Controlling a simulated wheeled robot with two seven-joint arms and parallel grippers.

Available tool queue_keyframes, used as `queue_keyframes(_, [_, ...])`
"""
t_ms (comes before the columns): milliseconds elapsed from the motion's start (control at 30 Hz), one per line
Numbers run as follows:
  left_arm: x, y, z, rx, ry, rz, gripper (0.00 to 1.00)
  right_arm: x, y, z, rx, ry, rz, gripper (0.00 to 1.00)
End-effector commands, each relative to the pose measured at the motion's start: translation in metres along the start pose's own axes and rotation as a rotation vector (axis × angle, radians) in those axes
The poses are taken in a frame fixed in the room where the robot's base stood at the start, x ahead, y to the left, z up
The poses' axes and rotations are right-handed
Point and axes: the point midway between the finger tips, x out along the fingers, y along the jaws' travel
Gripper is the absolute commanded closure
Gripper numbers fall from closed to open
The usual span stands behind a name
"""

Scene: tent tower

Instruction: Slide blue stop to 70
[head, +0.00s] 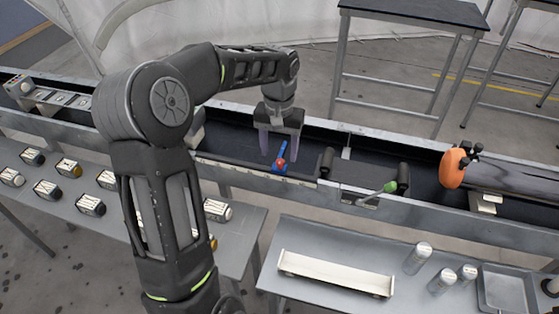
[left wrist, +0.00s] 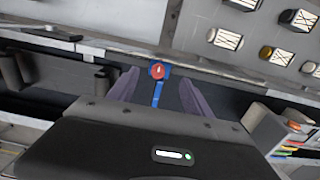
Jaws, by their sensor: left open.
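The blue stop (head: 280,165) sits on the front rail of the long trough, with a red knob on it and a blue arm reaching back across the trough. My left gripper (head: 278,152) is open above the trough, its two purple fingers on either side of the blue arm. In the left wrist view the blue stop (left wrist: 158,88) shows between the open fingers (left wrist: 155,85), with a gap on each side. Any scale numbers on the rail are too small to read. My right gripper is not in view.
A black roller unit with a green-knobbed lever (head: 389,187) stands right of the stop, and an orange ring (head: 454,167) farther right. A cream tray (head: 335,273) and white cylinders (head: 417,258) are on the front table. Several small labelled blocks (head: 90,204) lie on the left table.

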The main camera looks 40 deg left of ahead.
Motion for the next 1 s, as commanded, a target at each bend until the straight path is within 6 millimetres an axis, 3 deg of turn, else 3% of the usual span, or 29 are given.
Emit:
queue_keyframes(300, [0.043,0.000,0.001,0.000,-0.003,0.000,0.42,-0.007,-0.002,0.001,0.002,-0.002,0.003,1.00])
queue_keyframes(633, [0.049,0.000,0.000,0.001,0.000,0.000,0.42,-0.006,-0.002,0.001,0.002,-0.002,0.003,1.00])
queue_keyframes(1000, [0.048,0.000,0.000,0.001,0.000,0.000,0.71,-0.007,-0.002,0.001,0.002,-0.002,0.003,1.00])
